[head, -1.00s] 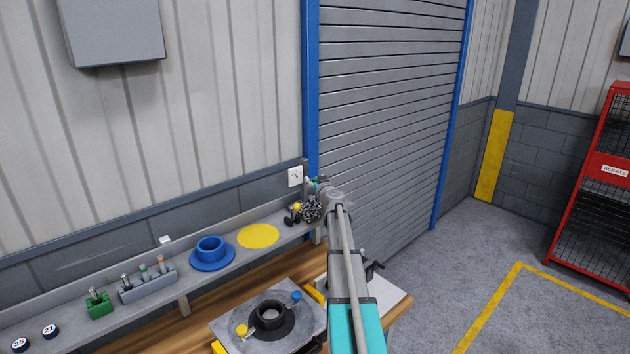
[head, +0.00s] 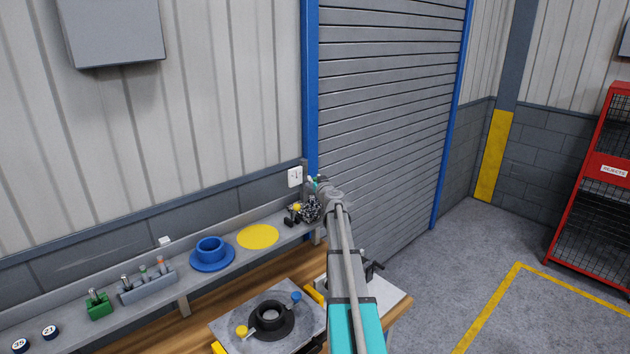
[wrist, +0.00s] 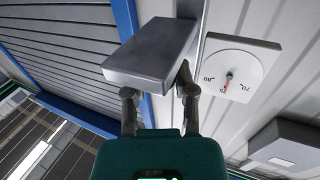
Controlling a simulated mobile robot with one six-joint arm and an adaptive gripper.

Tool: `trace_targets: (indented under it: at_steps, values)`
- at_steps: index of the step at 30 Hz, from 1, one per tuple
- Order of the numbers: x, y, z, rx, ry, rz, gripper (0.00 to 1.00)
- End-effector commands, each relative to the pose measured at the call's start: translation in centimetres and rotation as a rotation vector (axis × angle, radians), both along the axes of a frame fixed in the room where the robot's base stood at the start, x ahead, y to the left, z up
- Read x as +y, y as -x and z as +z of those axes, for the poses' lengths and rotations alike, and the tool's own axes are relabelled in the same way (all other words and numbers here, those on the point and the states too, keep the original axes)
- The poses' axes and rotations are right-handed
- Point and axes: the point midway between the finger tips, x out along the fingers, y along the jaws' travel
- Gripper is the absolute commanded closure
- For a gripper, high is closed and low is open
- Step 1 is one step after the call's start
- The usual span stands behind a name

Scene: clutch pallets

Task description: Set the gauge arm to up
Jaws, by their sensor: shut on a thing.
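The gauge (head: 295,176) is a small white plate on the wall by the blue door frame. In the wrist view the gauge (wrist: 247,68) appears upside down, with a short red needle at its middle and numbers near it. My gripper (wrist: 157,82) has its fingers at a flat grey metal block (wrist: 153,50), close beside the gauge, and is shut on it. I take this block for the gauge arm, but its link to the gauge is not clear. In the head view my gripper (head: 313,186) is small and partly hidden by my arm.
A dark cluster of small parts (head: 309,211) sits near my wrist. The roller door (head: 385,110) is to the right.

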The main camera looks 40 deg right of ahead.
Motion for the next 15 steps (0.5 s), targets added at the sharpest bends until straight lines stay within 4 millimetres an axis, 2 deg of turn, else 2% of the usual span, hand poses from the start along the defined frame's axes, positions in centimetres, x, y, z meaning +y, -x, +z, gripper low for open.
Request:
trace_targets:
  at_steps: [7,15]
  values:
    - [-0.1,0.0,1.9,0.000,0.000,0.000,1.00]
    - [-0.1,0.0,2.0,-0.001,-0.001,-0.001,1.00]
